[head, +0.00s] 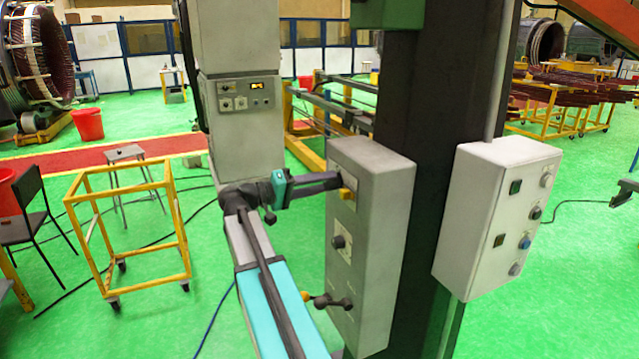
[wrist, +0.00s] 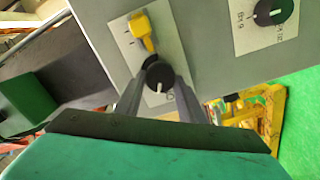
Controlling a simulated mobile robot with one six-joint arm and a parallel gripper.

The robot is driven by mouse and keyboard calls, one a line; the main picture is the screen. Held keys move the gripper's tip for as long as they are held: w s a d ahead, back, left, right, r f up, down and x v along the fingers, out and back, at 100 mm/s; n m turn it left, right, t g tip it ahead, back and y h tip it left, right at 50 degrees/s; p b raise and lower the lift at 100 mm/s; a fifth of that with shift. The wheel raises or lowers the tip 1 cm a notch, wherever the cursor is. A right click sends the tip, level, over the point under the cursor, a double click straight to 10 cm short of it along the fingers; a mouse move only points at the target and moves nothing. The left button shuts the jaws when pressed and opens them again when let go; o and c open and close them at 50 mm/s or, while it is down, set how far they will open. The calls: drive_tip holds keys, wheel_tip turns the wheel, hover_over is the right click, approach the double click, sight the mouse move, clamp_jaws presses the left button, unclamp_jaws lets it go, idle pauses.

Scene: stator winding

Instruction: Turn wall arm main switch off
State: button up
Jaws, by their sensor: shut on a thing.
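The wall arm main switch is on the front of a tall grey control box (head: 385,240). It has a pale plate (wrist: 183,48), a yellow handle piece (wrist: 142,31) and a black round knob (wrist: 158,77). The yellow piece also shows in the head view (head: 347,194). My gripper (head: 337,182) reaches the upper front of the box from the left. In the wrist view, its two fingers are shut on the black knob, one on each side. A white mark on the knob points down, near a printed sign partly hidden by a finger.
Another black knob (wrist: 273,11) with kg markings sits on the same box, right of the switch in the wrist view. A lever (head: 328,301) sticks out lower down. A dark column (head: 425,130) and a button box (head: 490,215) stand to the right. A yellow cart frame (head: 130,185) is left.

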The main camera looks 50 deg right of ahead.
drive_tip(key=n+p, duration=0.1)
drive_tip(key=n, duration=0.2)
drive_tip(key=n+p, duration=0.1)
drive_tip(key=n, duration=0.1)
drive_tip(key=shift+w+d+n, duration=0.15)
drive_tip(key=shift+n, duration=0.25)
drive_tip(key=o, duration=1.1)
drive_tip(key=shift+c, duration=0.2)
drive_tip(key=shift+f, duration=0.1)
drive_tip(key=shift+w+a+f, duration=0.1)
drive_tip(key=shift+w+a, duration=0.1)
drive_tip(key=shift+a, duration=0.5)
drive_tip(key=b+v, duration=0.4)
drive_tip(key=v, duration=0.8)
drive_tip(key=shift+a, duration=0.2)
